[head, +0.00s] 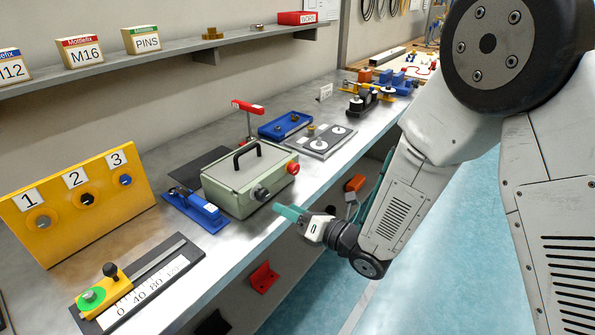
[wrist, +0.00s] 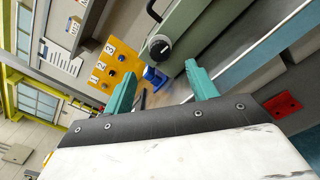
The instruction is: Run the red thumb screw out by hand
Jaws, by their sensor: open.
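A red round knob (head: 293,167) sits on the right end of the grey-green box (head: 235,188); it is the closest match I see to the red thumb screw. A dark knob (head: 261,194) is on the box's front face, and it also shows in the wrist view (wrist: 159,47). My gripper (head: 277,209), with teal fingers, is in front of the box near the bench edge. In the wrist view my gripper (wrist: 160,69) has its fingers apart with nothing held between them. The red knob is not in the wrist view.
A yellow numbered panel (head: 80,204) and a sliding scale (head: 138,285) stand on the left. A blue fixture (head: 193,211) is left of the box. A red lever on a post (head: 248,107) and a plate with white discs (head: 320,141) are behind it. A red bracket (head: 263,277) is below the bench.

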